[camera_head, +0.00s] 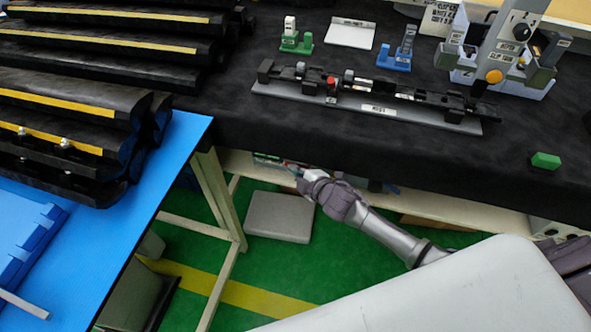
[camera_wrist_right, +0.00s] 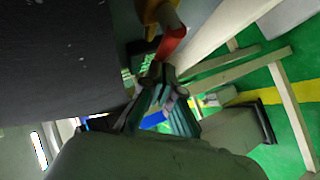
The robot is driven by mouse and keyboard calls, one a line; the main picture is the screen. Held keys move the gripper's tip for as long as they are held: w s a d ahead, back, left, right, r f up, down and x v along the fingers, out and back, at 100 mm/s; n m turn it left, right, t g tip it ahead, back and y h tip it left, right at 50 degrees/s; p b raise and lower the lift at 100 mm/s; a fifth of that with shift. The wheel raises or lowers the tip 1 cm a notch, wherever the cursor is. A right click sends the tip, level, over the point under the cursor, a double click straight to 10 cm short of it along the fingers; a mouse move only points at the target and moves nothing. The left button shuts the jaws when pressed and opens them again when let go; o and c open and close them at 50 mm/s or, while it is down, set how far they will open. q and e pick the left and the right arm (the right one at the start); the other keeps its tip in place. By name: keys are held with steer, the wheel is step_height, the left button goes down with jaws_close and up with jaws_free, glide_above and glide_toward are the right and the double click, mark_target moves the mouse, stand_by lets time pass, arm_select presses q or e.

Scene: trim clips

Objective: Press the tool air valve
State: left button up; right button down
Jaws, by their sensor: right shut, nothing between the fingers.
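In the right wrist view a red part (camera_wrist_right: 172,41) with a yellow piece (camera_wrist_right: 160,14) above it hangs beside the bench's dark underside; it looks like the tool air valve, though no label is readable. My right gripper (camera_wrist_right: 163,78) is shut and empty, its fingertips just below the lower end of the red part. I cannot tell whether they touch. In the head view my right gripper (camera_head: 308,181) reaches in below the front edge of the black bench, and the valve cannot be made out there. My left gripper is not in view.
The black-covered bench (camera_head: 330,140) overhangs my right gripper. It carries a long grey fixture (camera_head: 430,119), small green and blue stands and a green block (camera_head: 545,160). A blue table (camera_head: 150,165) with black trim parts stands left. A grey box (camera_head: 280,216) sits on the green floor.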

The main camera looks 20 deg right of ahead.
steer(key=shift+p, duration=0.6)
steer(key=shift+g, duration=0.3)
